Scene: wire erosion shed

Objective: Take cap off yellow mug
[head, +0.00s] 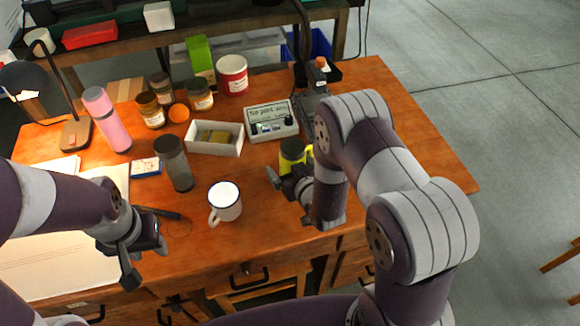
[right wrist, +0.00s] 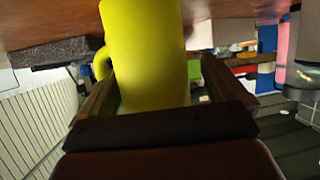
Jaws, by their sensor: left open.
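The yellow mug (head: 291,168) stands on the wooden table in the head view, partly hidden by my right arm and gripper. Its top looks dark, which fits a dark cap (head: 293,148). In the right wrist view the yellow mug (right wrist: 148,55) fills the middle, its handle at the left; no cap can be made out there. My right gripper (head: 288,180) is at the mug, its fingers (right wrist: 158,75) on either side, with a gap showing beside the right finger. My left gripper (head: 142,245) is open and empty near the table's front left.
A white mug (head: 225,203) and a dark grey cylinder (head: 174,163) stand between my grippers. A white box (head: 214,138), a sign panel (head: 271,120), jars and a pink bottle (head: 107,119) stand farther back. The table's right side is clear.

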